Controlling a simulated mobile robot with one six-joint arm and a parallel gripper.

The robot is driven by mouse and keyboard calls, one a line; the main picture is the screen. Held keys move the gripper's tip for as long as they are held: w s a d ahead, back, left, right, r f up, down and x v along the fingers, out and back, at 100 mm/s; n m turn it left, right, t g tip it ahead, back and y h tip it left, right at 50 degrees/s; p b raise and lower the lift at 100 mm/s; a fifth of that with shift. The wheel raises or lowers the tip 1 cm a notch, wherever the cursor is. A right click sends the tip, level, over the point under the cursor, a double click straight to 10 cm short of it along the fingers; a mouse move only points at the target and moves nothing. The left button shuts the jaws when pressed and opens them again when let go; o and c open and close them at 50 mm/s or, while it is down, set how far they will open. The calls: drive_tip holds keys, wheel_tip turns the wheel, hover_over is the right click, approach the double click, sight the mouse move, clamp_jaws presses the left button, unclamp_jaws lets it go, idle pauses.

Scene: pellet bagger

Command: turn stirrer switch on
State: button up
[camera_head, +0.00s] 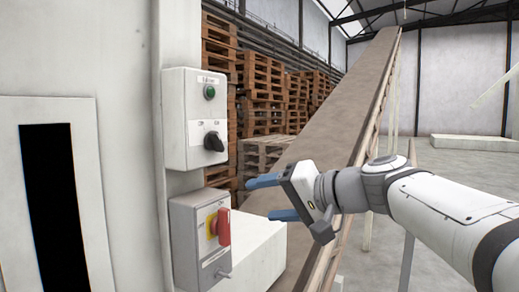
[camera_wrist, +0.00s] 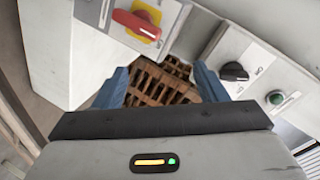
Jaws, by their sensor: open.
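A light grey control box (camera_head: 178,130) is mounted on the machine's side in the head view. It carries a green button (camera_head: 209,92) at the top and a black rotary switch (camera_head: 214,141) below it; its small labels are too blurred to read. The black switch also shows in the wrist view (camera_wrist: 234,72), just right of the right finger, with the green button (camera_wrist: 276,97) farther right. My gripper (camera_head: 269,198) is open and empty, to the right of the boxes and lower than the black switch, its blue fingers pointing left. It touches neither box.
A grey box (camera_head: 186,237) below has a red handle (camera_head: 222,226) on a yellow plate, close to my gripper. A sloping conveyor (camera_head: 335,120) runs behind my arm. Stacked wooden pallets (camera_head: 262,80) stand at the back. Floor at the right is mostly open.

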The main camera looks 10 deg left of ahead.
sight(221, 141)
wheel_tip(221, 141, up, 10)
drive_tip(key=w+a+y, duration=0.1)
drive_tip(key=a+y, duration=0.2)
drive_tip(key=y, duration=0.1)
drive_tip(key=shift+n, duration=0.4)
drive_tip(key=p+x, duration=0.2)
drive_tip(key=x, duration=0.4)
drive_tip(key=shift+w+r, duration=0.1)
drive_tip(key=shift+w+a+p, duration=0.2)
drive_tip(key=shift+a+p, duration=0.15)
drive_tip(key=shift+a, duration=0.1)
